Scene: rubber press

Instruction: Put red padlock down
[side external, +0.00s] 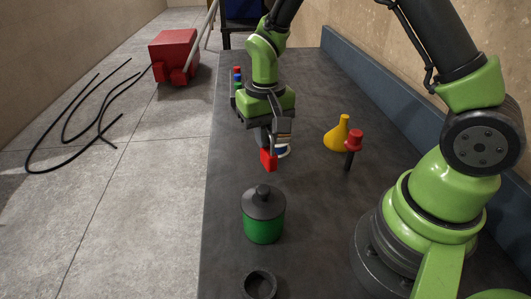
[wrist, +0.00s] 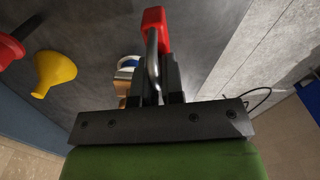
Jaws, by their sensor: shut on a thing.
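The red padlock (side external: 268,160) hangs below my gripper (side external: 269,138) over the dark bench top. My gripper is shut on it. In the wrist view the padlock's red body (wrist: 155,22) shows at the top, with its grey metal shackle (wrist: 153,62) running back between my gripper's fingers (wrist: 160,88). The body points away from the fingers. I cannot tell from these views whether its lower edge touches the bench.
A white and blue round thing (side external: 284,151) is close behind the padlock. A yellow funnel (side external: 338,136) and a red-topped black tool (side external: 354,145) stand to the right. A green jar with a black lid (side external: 263,216) and a small black cup (side external: 260,284) are nearer the camera.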

